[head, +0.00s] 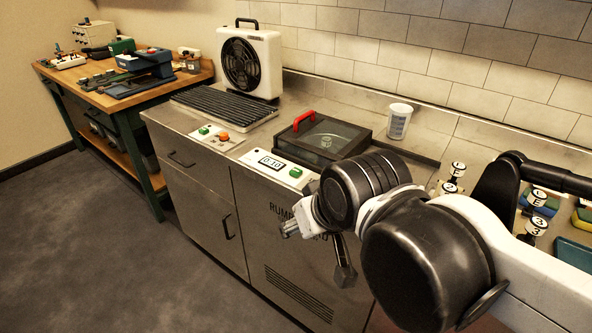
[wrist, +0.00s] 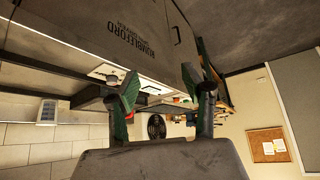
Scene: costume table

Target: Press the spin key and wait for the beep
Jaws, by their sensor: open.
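In the head view a white panel (head: 273,168) on the front of the steel counter carries a display (head: 271,162) reading 0:10 and a green button (head: 296,173). Left of it, a second panel (head: 212,136) has a green button (head: 203,130) and an orange-red button (head: 223,137). Their small labels are unreadable, so I cannot tell which is the spin key. My gripper (head: 290,229) is in front of the cabinet, below the display panel and apart from it. The wrist view shows its two fingers (wrist: 168,92) spread and empty, with the counter front upside down beyond.
A clear-topped lid (head: 322,142) with a red handle stands behind the display panel. A black ribbed rack (head: 224,105), a fan (head: 245,62) and a white cup (head: 398,121) are on the counter. A wooden workbench (head: 150,100) stands left. The floor in front is clear.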

